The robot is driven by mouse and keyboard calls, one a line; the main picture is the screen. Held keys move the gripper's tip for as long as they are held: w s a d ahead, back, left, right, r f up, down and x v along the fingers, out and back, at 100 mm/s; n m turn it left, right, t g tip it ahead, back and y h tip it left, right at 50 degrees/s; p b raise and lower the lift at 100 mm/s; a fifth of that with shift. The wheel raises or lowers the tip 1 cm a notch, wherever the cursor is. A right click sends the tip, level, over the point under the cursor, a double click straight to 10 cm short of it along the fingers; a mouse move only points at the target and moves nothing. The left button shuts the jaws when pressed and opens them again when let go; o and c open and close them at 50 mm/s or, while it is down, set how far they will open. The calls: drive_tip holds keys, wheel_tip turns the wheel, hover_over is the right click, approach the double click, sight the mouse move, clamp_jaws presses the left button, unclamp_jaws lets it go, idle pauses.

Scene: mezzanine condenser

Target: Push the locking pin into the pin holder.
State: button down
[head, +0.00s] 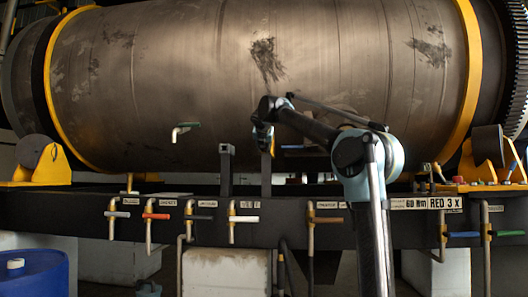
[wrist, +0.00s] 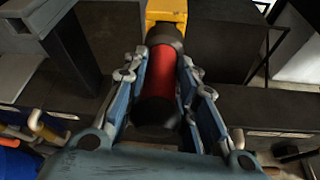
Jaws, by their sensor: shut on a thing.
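The locking pin appears to be the red cylinder with black ends (wrist: 160,75) in the wrist view. My gripper (wrist: 166,88) is shut on it, with a blue-grey finger along each side. A yellow part (wrist: 166,10) shows at the pin's far end; I cannot tell whether it belongs to the pin or to a holder. In the head view my gripper (head: 263,132) is above the right one of two dark upright posts (head: 266,175). The pin is too small to make out there. I cannot tell which part is the pin holder or whether the pin is in it.
The left post (head: 226,170) stands close beside my gripper; its square top also shows in the wrist view (wrist: 28,18). A large metal drum (head: 200,80) lies behind. Several pipes with coloured handles (head: 157,216) line the dark beam. A blue barrel (head: 35,275) stands at lower left.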

drive_tip(key=s+a, duration=0.1)
drive_tip(key=s, duration=2.7)
drive_tip(key=shift+s, duration=0.35)
idle(1.3)
drive_tip(key=shift+r, duration=0.1)
